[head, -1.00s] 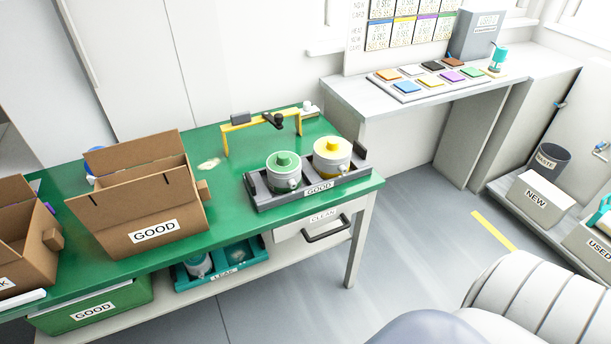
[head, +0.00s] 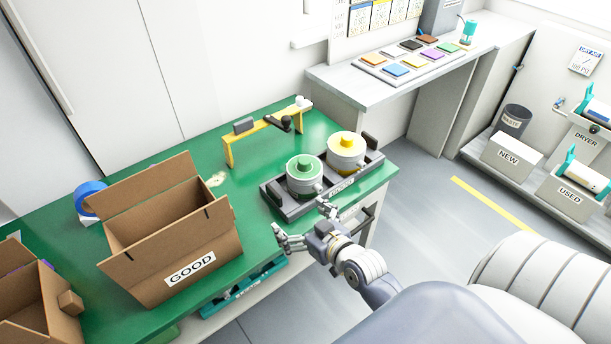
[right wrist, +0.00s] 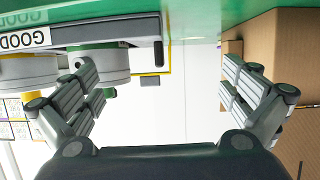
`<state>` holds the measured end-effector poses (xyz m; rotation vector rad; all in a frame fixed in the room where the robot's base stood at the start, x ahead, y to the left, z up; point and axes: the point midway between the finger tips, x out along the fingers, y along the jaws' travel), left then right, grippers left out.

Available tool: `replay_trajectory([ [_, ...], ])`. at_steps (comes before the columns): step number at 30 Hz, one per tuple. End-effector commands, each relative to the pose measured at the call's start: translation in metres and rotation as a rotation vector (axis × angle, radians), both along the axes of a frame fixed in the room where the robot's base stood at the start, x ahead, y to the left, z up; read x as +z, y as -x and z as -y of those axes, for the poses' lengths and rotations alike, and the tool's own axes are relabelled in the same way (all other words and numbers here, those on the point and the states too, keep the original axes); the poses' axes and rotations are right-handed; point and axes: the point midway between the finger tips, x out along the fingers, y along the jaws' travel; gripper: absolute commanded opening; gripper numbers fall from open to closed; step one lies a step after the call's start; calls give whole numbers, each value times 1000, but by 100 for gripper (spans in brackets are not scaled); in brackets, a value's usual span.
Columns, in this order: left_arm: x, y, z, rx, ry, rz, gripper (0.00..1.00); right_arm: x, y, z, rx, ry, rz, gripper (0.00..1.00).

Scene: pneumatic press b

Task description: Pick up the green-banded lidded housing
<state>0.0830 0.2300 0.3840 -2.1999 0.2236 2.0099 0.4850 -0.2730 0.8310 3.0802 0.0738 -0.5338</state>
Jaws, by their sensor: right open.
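The green-banded lidded housing (head: 304,174) stands upright in a dark tray (head: 284,206) labelled GOOD on the green table. It has a green lid with a knob. A yellow-lidded housing (head: 346,152) stands beside it on the right in the same tray. My right gripper (head: 305,222) is open and empty, in front of the tray's near left edge and apart from the green housing. In the right wrist view, upside down, the open fingers (right wrist: 163,90) have the housings behind the left finger and cardboard behind the right one. My left gripper is not in view.
A cardboard box (head: 178,245) labelled GOOD stands on the table left of the tray, with another box (head: 40,310) farther left. A yellow stand (head: 258,134) with a black lever is behind the tray. Bare green tabletop (head: 252,221) lies between box and tray.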

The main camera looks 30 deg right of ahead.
Motion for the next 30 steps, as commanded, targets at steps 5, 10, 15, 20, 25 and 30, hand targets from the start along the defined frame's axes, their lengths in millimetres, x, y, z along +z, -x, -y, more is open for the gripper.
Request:
replay_trajectory([
  [5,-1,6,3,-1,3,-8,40,14,-17,34,-84,-2,146,100],
  [10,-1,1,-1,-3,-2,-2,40,27,-23,67,-171,6,270,100],
  [15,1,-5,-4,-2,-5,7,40,36,-28,87,-226,14,343,100],
  [20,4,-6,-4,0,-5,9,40,38,-51,93,-231,15,352,100],
  [25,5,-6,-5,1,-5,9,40,37,-73,97,-231,16,349,100],
  [30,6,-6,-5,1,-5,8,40,37,-84,99,-231,14,348,100],
])
